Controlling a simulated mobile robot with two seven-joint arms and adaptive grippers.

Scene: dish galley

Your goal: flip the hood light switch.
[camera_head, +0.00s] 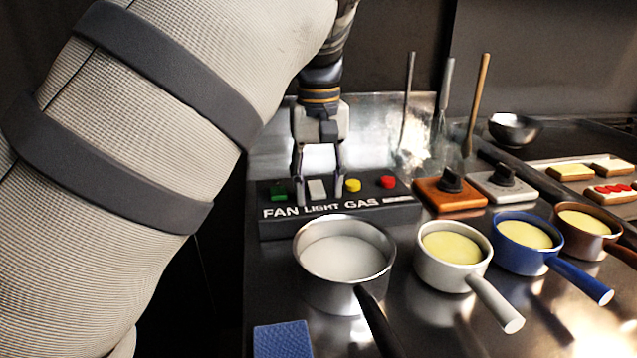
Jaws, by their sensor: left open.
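The hood light switch (317,189) is a pale rocker above the word LIGHT on a dark control panel (390,215). The panel also carries a green FAN switch (279,191), a yellow button (352,185) and a red button (387,181). My left gripper (318,192) points down over the panel with its fingers open. The fingertips are on either side of the light switch, close to the panel. Whether they touch it I cannot tell. My left arm covers the left of the view. My right gripper is not in view.
A steel pan (310,275) of white liquid stands in front of the panel. White (440,280), blue (520,262) and brown (603,248) pans stand to its right. Two knob blocks (437,202) sit beside the panel. A blue sponge (283,340) lies at the front edge.

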